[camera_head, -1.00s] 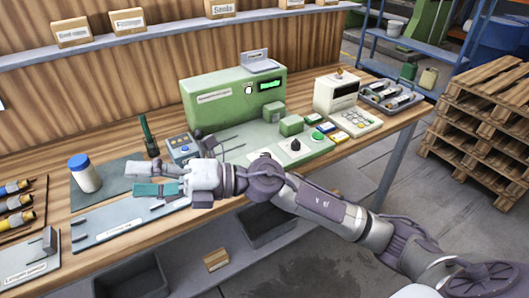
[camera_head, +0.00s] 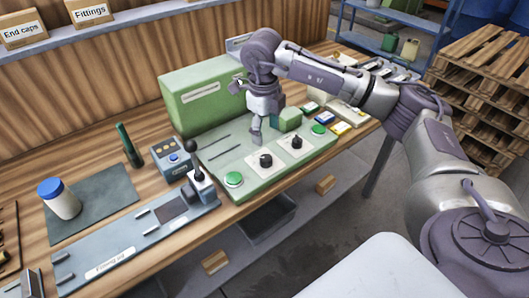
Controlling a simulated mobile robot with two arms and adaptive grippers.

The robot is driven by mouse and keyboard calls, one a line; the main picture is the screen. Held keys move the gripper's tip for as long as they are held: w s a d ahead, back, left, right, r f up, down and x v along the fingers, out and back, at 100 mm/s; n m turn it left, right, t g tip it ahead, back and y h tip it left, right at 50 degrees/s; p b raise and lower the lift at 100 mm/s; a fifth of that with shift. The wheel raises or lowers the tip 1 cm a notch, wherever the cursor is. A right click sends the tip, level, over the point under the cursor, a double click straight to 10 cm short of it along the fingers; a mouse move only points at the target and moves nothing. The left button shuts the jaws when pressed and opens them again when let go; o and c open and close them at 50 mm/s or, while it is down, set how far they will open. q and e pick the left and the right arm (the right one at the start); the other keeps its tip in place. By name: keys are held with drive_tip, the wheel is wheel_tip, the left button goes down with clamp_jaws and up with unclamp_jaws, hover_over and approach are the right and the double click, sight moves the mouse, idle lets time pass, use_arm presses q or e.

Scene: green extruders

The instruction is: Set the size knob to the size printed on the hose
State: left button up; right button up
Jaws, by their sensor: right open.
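My right gripper (camera_head: 257,135) points down over the green machine's deck, with its fingertips just above and behind the left black knob (camera_head: 266,160). It is open, and nothing shows between its fingers. A second black knob (camera_head: 296,142) sits to the right; both knobs stand on pale label plates whose print is too small to read. The green machine (camera_head: 190,97) has its display hidden behind my right arm. I cannot make out a hose or its printed size. My left gripper is not in view.
Green buttons (camera_head: 234,180) flank the knobs. A grey-blue lever fixture (camera_head: 120,248) lies at front left. A blue-capped white bottle (camera_head: 62,203) stands on a dark mat (camera_head: 112,190). A dark green upright object (camera_head: 130,146) and a small control box (camera_head: 171,155) stand behind.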

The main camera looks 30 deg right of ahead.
hover_over(266, 158)
wheel_tip(266, 158, down, 4)
drive_tip(key=shift+s+a+f+p, duration=0.1)
drive_tip(key=shift+p, duration=0.2)
wheel_tip(266, 158, down, 5)
drive_tip(key=shift+f+p, duration=0.2)
drive_tip(key=shift+p, duration=0.25)
drive_tip(key=shift+f, duration=0.45)
drive_tip(key=c, duration=1.1)
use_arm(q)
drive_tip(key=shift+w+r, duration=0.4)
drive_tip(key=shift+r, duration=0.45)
use_arm(e)
drive_tip(key=shift+c, duration=0.2)
